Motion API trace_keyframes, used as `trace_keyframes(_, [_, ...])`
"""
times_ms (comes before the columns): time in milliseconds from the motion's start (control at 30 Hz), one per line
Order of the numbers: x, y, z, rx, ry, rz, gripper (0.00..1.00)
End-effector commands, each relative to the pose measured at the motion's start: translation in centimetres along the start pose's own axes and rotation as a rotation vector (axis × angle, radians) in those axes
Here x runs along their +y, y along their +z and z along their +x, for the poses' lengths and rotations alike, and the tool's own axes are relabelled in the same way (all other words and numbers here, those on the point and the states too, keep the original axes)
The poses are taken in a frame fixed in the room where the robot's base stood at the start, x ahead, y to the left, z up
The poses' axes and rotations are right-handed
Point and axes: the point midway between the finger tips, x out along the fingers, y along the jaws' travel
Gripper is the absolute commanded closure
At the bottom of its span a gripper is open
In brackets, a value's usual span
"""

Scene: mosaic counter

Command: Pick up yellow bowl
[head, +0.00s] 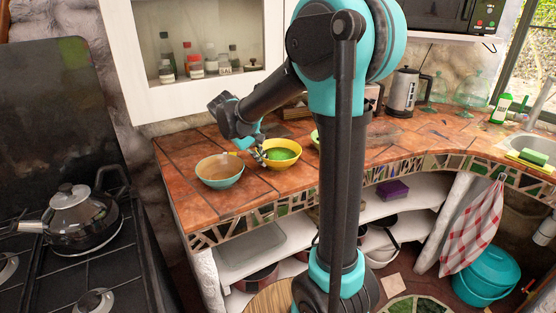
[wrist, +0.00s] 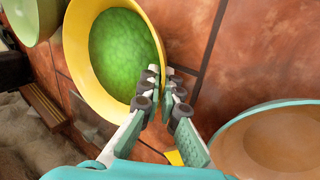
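In the wrist view, the yellow bowl (wrist: 84,72) fills the upper left. My gripper (head: 262,156) is at the bowl's left side in the head view. In the wrist view, the fingertips of my gripper (wrist: 163,72) are close together on either side of the bowl's rim, one inside and one outside. They look shut on the rim. Whether the bowl's base touches the counter cannot be told.
A turquoise bowl with a brown inside (head: 219,182) stands close by on the left. A green bowl (wrist: 32,18) is on the yellow bowl's other side. A wooden tray (head: 293,112) and a kettle (head: 403,92) are farther back. The counter's front edge is clear.

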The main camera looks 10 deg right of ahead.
Motion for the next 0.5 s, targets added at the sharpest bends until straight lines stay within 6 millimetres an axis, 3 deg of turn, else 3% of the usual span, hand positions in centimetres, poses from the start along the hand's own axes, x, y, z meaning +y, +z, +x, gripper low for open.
trace_keyframes(267, [0.1, 0.0, -0.3, 0.0, 0.0, 0.0, 1.0])
trace_keyframes(500, [1.3, 0.0, -2.3, 0.0, 0.0, 0.0, 1.0])
